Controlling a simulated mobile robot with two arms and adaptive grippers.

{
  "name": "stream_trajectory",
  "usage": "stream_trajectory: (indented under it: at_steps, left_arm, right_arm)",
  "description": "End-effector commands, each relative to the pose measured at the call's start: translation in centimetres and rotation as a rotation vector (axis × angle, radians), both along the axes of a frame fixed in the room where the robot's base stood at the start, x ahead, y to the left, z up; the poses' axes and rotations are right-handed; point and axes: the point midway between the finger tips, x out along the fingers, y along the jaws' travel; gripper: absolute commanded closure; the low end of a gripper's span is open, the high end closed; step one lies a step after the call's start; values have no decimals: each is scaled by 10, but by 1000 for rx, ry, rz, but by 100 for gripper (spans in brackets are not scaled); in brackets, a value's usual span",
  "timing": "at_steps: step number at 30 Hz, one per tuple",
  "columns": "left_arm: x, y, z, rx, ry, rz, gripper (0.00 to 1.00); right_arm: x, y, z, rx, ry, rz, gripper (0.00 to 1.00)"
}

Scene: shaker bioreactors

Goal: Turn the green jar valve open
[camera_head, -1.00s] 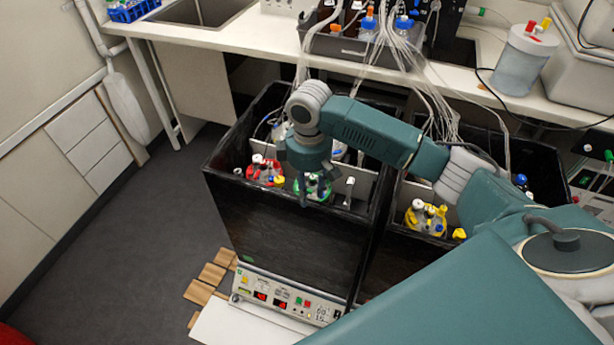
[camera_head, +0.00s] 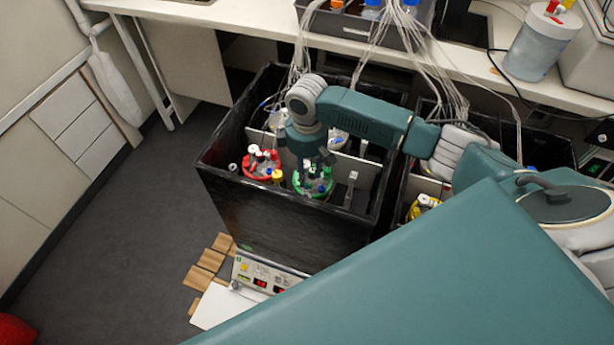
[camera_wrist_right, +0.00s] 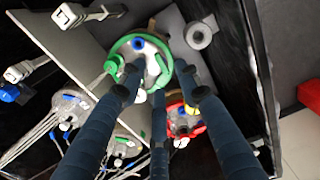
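The green-ringed jar (camera_head: 316,190) stands in the left black shaker box, right of the red-ringed jar (camera_head: 262,168). In the right wrist view the green jar's lid (camera_wrist_right: 147,41) shows from above, with a blue cap (camera_wrist_right: 138,44) and a green knob-like part (camera_wrist_right: 113,65) at its rim. I cannot tell for certain which part is the valve. My right gripper (camera_head: 314,162) points down over the green jar. In the wrist view its dark fingers (camera_wrist_right: 164,86) are spread, with nothing clearly held between them. My left gripper is out of view.
The black box walls (camera_head: 275,225) surround the jars closely, with a grey divider plate (camera_wrist_right: 70,45) beside the green jar. The red jar (camera_wrist_right: 184,122) is close to the fingers. Tubes (camera_head: 440,75) hang from the bench above. A yellow-ringed jar (camera_head: 422,206) stands in the right box.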

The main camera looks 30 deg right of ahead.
Motion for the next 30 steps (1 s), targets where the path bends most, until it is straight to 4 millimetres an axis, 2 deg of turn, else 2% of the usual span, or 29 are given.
stream_trajectory:
  at_steps: [4, 7, 12, 18, 19, 24, 30]
  left_arm:
    - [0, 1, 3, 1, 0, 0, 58]
    - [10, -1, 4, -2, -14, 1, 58]
    - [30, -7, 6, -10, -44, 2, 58]
    - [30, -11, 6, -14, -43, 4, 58]
    - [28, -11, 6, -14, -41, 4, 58]
    - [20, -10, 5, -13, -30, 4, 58]
    - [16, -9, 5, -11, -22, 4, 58]
  right_arm:
    - [0, 0, -23, -1, 2, 0, 67]
    - [0, 0, -34, -1, 1, 0, 67]
    - [0, 0, -41, -1, -1, 1, 67]
    - [0, 0, -41, -1, -1, 1, 67]
    - [0, 0, -41, 0, -1, 1, 69]
    - [0, 0, -40, 0, -1, 1, 100]
    - [0, 0, -40, 0, -1, 3, 100]
